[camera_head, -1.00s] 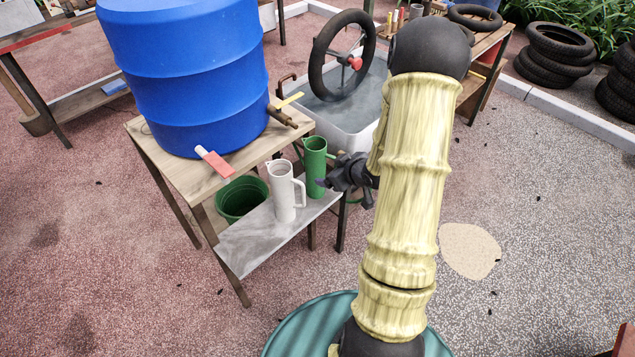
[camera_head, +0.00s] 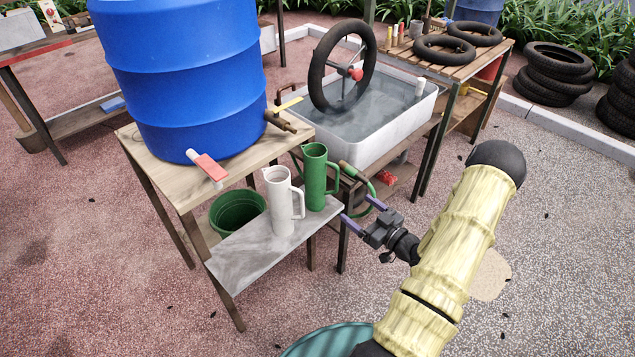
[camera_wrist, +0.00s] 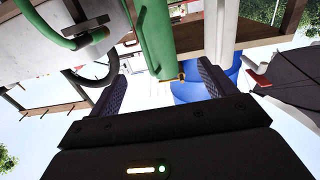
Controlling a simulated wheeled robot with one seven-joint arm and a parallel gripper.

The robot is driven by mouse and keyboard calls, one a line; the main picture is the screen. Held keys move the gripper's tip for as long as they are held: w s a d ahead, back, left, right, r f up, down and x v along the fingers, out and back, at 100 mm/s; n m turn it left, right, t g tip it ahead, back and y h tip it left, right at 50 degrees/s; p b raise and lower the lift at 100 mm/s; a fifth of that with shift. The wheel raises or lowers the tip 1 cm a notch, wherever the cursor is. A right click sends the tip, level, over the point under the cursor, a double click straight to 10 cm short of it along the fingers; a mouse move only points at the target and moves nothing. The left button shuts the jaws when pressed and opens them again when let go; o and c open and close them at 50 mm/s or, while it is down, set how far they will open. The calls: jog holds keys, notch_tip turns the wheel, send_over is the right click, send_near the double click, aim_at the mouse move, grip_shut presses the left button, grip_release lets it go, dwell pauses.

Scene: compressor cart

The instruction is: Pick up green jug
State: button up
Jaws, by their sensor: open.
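The green jug (camera_head: 316,178) stands upright on the right end of the low grey shelf (camera_head: 240,262), beside the white jug (camera_head: 281,200). My gripper (camera_head: 362,214) is open and empty, a little to the right of the green jug and slightly lower in the head view. Its fingers point toward the jug and do not touch it. In the wrist view, which looks upside down, the green jug (camera_wrist: 156,38) shows between and beyond the open fingers (camera_wrist: 160,88).
A blue barrel (camera_head: 190,75) stands on the wooden table above. A green bucket (camera_head: 237,210) sits behind the shelf. A white water basin (camera_head: 392,135) with a wheel (camera_head: 342,66) stands behind the green jug. Open ground lies to the right.

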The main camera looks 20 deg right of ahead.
aim_at(322, 180)
jog(key=x, duration=1.1)
jog(key=shift+w+a, duration=0.2)
jog(key=shift+w, duration=0.1)
jog(key=shift+w, duration=0.1)
jog(key=x, duration=0.5)
jog(key=shift+w+d+r, duration=0.1)
jog(key=shift+r, duration=0.2)
jog(key=shift+c, duration=0.2)
jog(key=c, duration=1.1)
